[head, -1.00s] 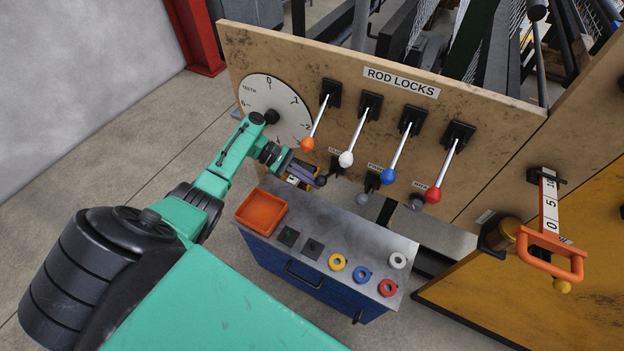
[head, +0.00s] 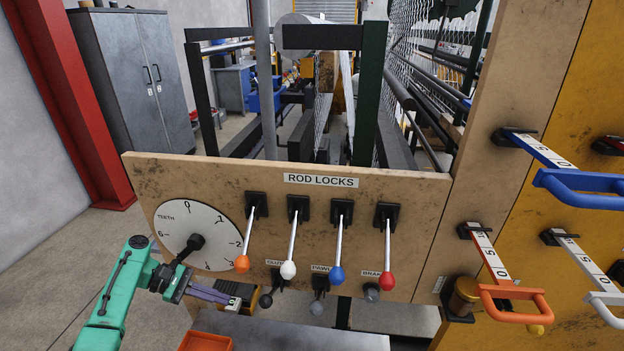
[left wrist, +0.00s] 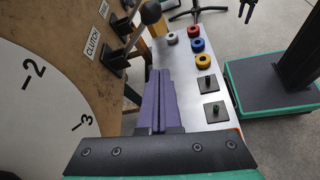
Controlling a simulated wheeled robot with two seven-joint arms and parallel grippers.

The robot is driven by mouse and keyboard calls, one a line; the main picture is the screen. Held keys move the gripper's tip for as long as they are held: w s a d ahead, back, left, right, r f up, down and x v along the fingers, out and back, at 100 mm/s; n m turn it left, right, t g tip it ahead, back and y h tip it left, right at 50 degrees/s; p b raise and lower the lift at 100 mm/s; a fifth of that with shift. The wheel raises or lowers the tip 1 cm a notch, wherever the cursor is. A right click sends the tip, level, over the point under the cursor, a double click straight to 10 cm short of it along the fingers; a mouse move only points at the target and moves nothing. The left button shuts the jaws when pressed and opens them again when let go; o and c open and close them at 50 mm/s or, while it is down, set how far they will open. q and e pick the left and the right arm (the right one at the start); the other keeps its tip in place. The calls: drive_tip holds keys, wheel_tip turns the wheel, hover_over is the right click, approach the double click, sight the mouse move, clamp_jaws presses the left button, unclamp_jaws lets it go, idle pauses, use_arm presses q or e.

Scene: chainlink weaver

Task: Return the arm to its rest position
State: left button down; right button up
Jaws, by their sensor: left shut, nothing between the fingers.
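My left arm comes in from the lower left in the head view. Its purple-fingered left gripper (head: 212,294) is shut and empty, in front of the wooden panel (head: 350,255), below the dial. In the left wrist view the shut fingers (left wrist: 158,100) point along the panel, near a dark knob (left wrist: 150,12) of a lever by the "CLUTCH" label. I cannot tell whether they touch it.
The white dial (head: 192,222) and rod-lock levers with orange (head: 242,264), white, blue and red knobs are on the panel. A grey-topped cart (head: 290,334) stands below, with an orange tray (head: 205,342). Orange (head: 515,305) and blue (head: 585,190) handles jut out at right.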

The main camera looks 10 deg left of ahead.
use_arm(q)
drive_tip(key=s+d+f+m+g+y, duration=0.3)
drive_tip(key=s+d+f+m+y, duration=0.4)
drive_tip(key=s+f+m, duration=0.35)
drive_tip(key=s+d+r+m+t+y, duration=0.2)
drive_tip(key=s+r+m+t+y, duration=0.25)
drive_tip(key=r+m, duration=0.4)
drive_tip(key=s+f+g, duration=0.2)
drive_tip(key=s+f, duration=0.1)
drive_tip(key=f, duration=2)
drive_tip(key=s+a+f, duration=0.2)
drive_tip(key=s+f, duration=1.2)
drive_tip(key=s, duration=0.2)
drive_tip(key=shift+s+a+f+g+y, duration=0.25)
drive_tip(key=shift+a+f+g+y, duration=0.1)
drive_tip(key=shift+y, duration=0.1)
